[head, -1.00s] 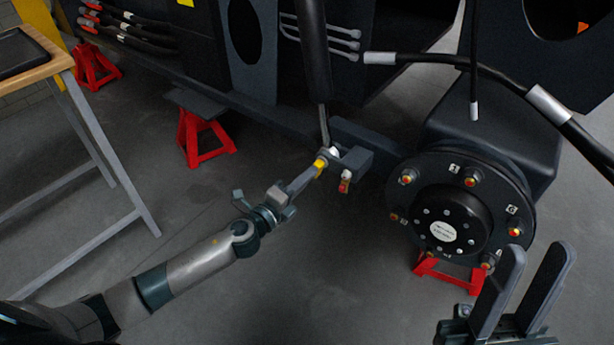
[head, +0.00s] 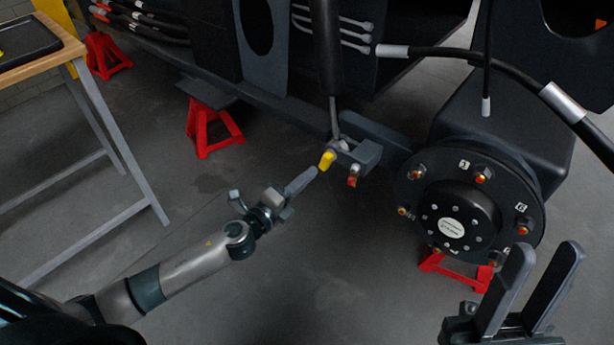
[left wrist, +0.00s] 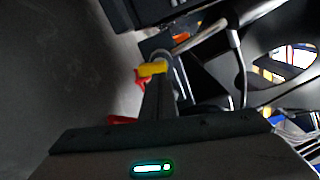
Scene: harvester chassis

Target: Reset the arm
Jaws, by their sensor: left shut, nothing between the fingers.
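My left arm reaches in from the left in the head view. Its gripper (head: 302,183) is shut and empty, its fingers pointing at a yellow cap (head: 327,160) on the chassis bracket. The yellow piece also shows just beyond the fingertips in the left wrist view (left wrist: 152,69). In the head view a small gap seems to part the fingertips from the yellow piece. My right gripper (head: 545,255) stands at the lower right with its two fingers apart and nothing between them.
A black wheel hub (head: 465,215) with several studs is to the right, above a red stand (head: 440,268). The dark bracket (head: 366,155) carries a red-tipped fitting (head: 352,180). Another red stand (head: 210,130) and a wooden-topped table (head: 45,62) are at left. Open floor lies below the chassis.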

